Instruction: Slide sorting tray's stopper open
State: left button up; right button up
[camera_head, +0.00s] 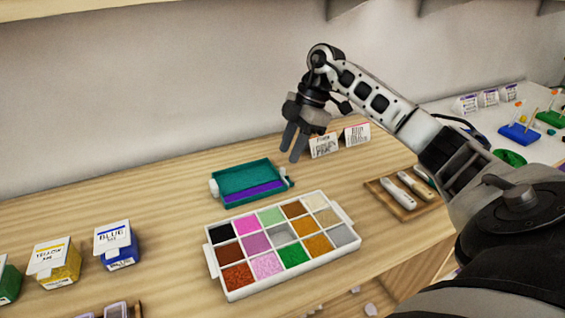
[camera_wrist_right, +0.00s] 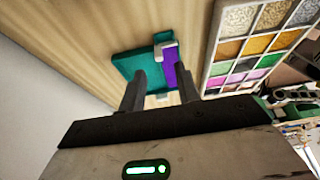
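The sorting tray (camera_head: 236,183) is a shallow teal tray with a purple strip along its near side. It lies on the wooden table, behind the bead box, and also shows in the right wrist view (camera_wrist_right: 136,66). A small pale piece at its right end (camera_head: 288,178), which looks like the stopper, shows in the wrist view (camera_wrist_right: 166,49) next to a teal tab. My right gripper (camera_head: 289,155) is above and behind the tray's right end. Its fingers are apart with nothing between them and point down towards the tray in the wrist view (camera_wrist_right: 160,71). My left gripper is out of view.
A white box (camera_head: 222,287) of many-coloured bead compartments stands just in front of the tray. Blue (camera_head: 119,247) and yellow (camera_head: 56,264) cartons stand at left. Label cards (camera_head: 324,146) stand behind; a wooden tool tray (camera_head: 398,200) lies at right. Table left of the tray is clear.

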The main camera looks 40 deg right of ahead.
aim_at(282, 168)
jog(key=x, duration=0.5)
grip_shut()
jog(key=shift+w+d+r+p, duration=0.1)
jog(key=shift+w+p, duration=0.15)
jog(key=shift+w, duration=0.25)
jog(key=shift+w+d+r+p, duration=0.15)
jog(key=shift+w+p, duration=0.1)
jog(key=shift+w, duration=0.25)
jog(key=shift+w+d+f, duration=0.15)
jog(key=shift+w, duration=0.35)
grip_release()
